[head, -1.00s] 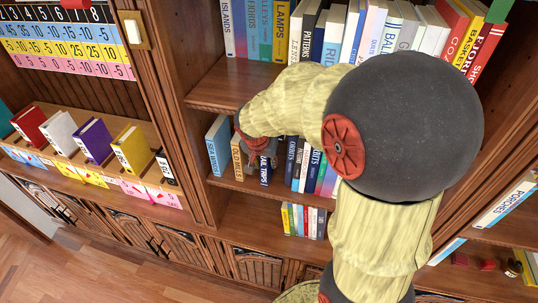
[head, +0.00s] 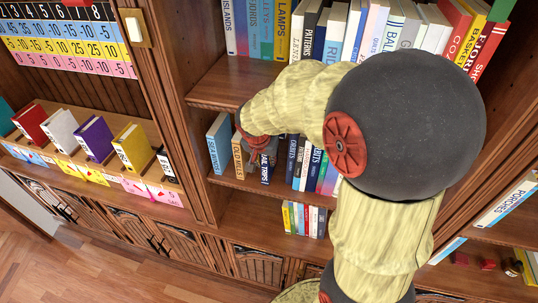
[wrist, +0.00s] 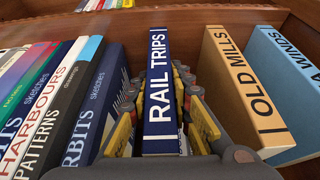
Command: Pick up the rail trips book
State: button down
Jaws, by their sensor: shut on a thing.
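The rail trips book (wrist: 158,110) is dark blue with white lettering and stands upright in the middle of the wrist view. My gripper (wrist: 160,82) is shut on it, with a yellow-padded finger against each side. In the head view the book (head: 266,172) is partly hidden by my gripper (head: 259,148), which reaches into the middle shelf from above. The lower ends of my fingers are hidden beside the book.
The tan Old Mills book (wrist: 244,88) and a blue sea winds book (wrist: 288,85) stand to the right in the wrist view. A blue Orbits book (wrist: 100,105) leans at the left, beside several others. The upper shelf (head: 225,82) is close above my wrist.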

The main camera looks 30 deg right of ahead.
jog(key=shift+w+r+b, duration=0.1)
jog(key=shift+r+b, duration=0.1)
jog(key=shift+b, duration=0.1)
jog(key=shift+a, duration=0.15)
jog(key=s+a+b, duration=0.4)
jog(key=s+a, duration=0.8)
jog(key=a, duration=0.1)
jog(key=shift+a, duration=0.15)
